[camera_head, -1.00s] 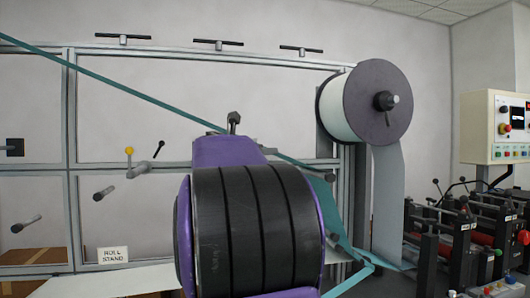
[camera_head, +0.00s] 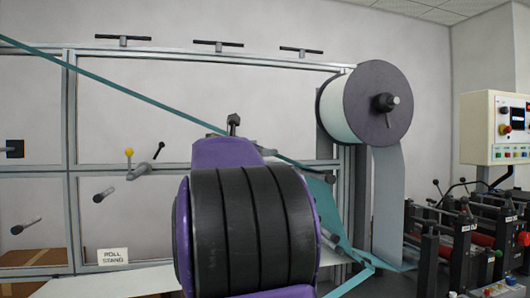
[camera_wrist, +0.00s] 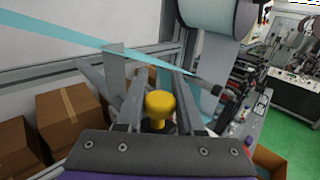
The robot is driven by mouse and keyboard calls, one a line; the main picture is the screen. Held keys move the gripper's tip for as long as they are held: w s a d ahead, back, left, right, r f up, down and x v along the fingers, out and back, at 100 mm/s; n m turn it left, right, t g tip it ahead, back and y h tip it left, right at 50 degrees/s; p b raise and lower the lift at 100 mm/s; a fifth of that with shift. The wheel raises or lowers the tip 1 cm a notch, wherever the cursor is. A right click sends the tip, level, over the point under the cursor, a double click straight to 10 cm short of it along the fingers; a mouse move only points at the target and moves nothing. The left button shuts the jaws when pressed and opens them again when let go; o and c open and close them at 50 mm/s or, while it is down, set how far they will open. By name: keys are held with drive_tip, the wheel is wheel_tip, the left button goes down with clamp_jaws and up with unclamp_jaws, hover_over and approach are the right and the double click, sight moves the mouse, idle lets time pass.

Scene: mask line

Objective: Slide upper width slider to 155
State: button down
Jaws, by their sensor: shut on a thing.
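A yellow knob (camera_wrist: 159,104) with a dark stem sits between the two grey fingers of my gripper (camera_wrist: 158,98) in the wrist view. My gripper is shut on this knob. The knob appears to be the slider's handle, but I see no readable scale or 155 mark. In the head view my black and purple arm hides the gripper and the held knob. Another view of a yellow-tipped lever (camera_head: 129,153) on the grey frame shows at the left of the head view; I cannot tell whether it is the same part.
A teal web strip (camera_head: 150,98) slants across the frame down to the right. A large white roll (camera_head: 345,105) stands at upper right, near a control panel (camera_head: 498,128). A ROLL STAND sign (camera_head: 113,256) is at lower left. Cardboard boxes (camera_wrist: 72,120) lie left in the wrist view.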

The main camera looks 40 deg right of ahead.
drive_tip(key=shift+w+d+r, duration=0.1)
drive_tip(key=shift+w+d, duration=0.3)
drive_tip(key=shift+w, duration=0.4)
drive_tip(key=c, duration=0.9)
unclamp_jaws()
drive_tip(key=o, duration=0.4)
drive_tip(key=shift+w+d, duration=0.1)
drive_tip(key=shift+a, duration=0.2)
